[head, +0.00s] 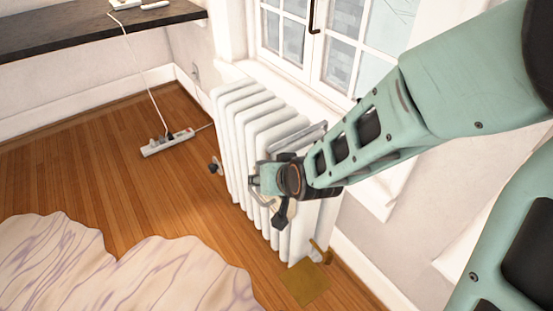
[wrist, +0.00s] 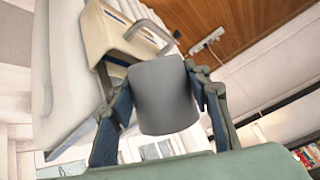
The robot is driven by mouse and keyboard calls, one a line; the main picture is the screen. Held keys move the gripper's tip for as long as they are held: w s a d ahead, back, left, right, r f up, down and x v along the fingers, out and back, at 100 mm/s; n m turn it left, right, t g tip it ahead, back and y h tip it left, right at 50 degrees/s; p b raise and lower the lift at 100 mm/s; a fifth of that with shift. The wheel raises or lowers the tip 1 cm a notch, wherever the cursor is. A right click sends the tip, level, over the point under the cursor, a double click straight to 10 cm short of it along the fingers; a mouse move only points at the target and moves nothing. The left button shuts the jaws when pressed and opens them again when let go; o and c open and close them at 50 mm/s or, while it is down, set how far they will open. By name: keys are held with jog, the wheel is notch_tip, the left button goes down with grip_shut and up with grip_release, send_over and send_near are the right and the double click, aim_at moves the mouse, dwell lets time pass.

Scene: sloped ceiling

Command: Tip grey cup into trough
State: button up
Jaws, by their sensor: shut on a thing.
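The grey cup (wrist: 163,95) sits between the two fingers of my gripper (wrist: 160,105) in the wrist view. The fingers press on its sides. I see only its plain outer wall, so its contents and exact tilt cannot be told. A beige box-like trough (wrist: 106,38) with a grey bent bar lies just beyond the cup, beside the white radiator. Cup and trough overlap in this view; I cannot tell whether they touch. In the head view my gripper (head: 268,180) is in front of the radiator, and the cup is not clear there.
The white radiator (head: 240,120) stands under the window (head: 335,45). A power strip (head: 167,142) with a cable lies on the wooden floor. A pale rug (head: 130,275) is at front left, and a dark shelf (head: 90,35) is at back left.

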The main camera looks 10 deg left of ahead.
jog(key=shift+s+f+m+g+p, duration=0.15)
jog(key=shift+g+p, duration=0.55)
jog(key=shift+p, duration=0.9)
jog(key=shift+f+m+g+p, duration=0.15)
jog(key=shift+g+p, duration=0.55)
jog(key=shift+p, duration=0.85)
dwell(1.4)
jog(key=shift+g+h+p, duration=0.3)
jog(key=shift+g+p, duration=0.9)
jog(key=shift+p, duration=0.75)
dwell(0.8)
jog(key=shift+m+g+p, duration=0.3)
jog(key=shift+p, duration=0.2)
